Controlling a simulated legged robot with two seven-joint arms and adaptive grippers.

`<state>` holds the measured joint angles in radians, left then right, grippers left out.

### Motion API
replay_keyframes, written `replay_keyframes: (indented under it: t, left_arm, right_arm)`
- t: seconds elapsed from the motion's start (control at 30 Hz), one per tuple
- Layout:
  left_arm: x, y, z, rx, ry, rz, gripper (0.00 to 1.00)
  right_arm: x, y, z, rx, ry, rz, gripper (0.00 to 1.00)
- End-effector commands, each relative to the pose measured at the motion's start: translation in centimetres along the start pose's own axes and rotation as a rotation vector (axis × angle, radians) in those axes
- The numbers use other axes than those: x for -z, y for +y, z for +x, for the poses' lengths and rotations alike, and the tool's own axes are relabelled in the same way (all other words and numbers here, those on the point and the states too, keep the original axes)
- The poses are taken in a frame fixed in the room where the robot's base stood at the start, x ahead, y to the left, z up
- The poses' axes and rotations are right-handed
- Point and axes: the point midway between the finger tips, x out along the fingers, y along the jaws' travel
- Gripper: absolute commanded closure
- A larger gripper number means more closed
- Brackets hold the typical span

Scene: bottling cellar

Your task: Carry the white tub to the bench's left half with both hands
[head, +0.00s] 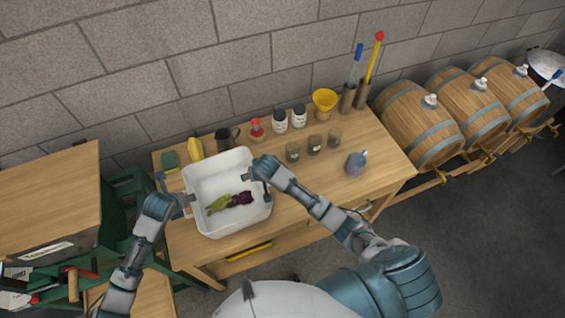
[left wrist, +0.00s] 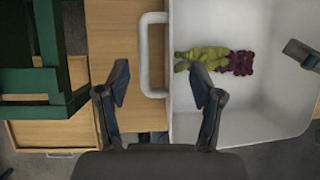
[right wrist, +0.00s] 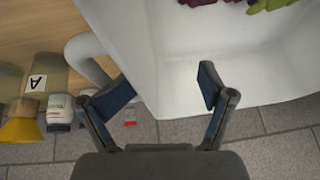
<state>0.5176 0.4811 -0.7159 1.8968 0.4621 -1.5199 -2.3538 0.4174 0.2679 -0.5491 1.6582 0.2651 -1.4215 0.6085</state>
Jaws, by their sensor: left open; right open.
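The white tub (head: 237,222) is at the left end of the wooden bench (head: 375,148) and appears to rest on it, level. A green grape bunch (head: 217,203) and a dark purple one (head: 242,198) lie inside. My left gripper (head: 185,200) is open at the tub's left side; in the left wrist view its fingers are either side of the tub's handle (left wrist: 153,93) and wall. My right gripper (head: 258,178) is open at the tub's right side; in the right wrist view the tub wall (right wrist: 160,75) shows between its fingers. Contact is unclear.
Behind the tub are a green sponge (head: 170,159), a yellow item (head: 195,149) and a dark jug (head: 227,137). A green rack (head: 125,205) is close on the left.

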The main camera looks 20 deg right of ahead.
Motion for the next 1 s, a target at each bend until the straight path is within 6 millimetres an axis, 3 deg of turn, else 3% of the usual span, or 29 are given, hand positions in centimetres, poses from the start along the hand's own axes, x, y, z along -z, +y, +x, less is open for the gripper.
replay_keyframes:
  t: [0.17, 0.4, 0.53, 0.7, 1.0]
  left_arm:
    - [0.0, 0.1, 0.0, 0.000, 0.000, 0.000, 0.34]
    - [0.0, 0.0, 0.0, 0.000, 0.000, 0.000, 0.34]
    - [0.0, 0.0, 0.0, 0.000, 0.000, 0.000, 0.34]
    - [0.0, 0.0, 0.0, 0.000, 0.000, 0.000, 0.34]
    - [0.0, 0.0, 0.0, 0.000, 0.000, 0.000, 0.34]
  right_arm:
    - [0.1, 0.1, -2.5, 0.001, 0.003, -0.001, 0.18]
    - [0.1, 0.1, -8.0, 0.004, 0.004, 0.000, 0.18]
    - [0.1, 0.2, -10.1, 0.003, 0.003, 0.001, 0.18]
    - [0.1, 0.4, -11.5, 0.002, 0.001, 0.001, 0.18]
    - [0.0, 0.3, -11.7, 0.002, 0.001, 0.001, 0.18]
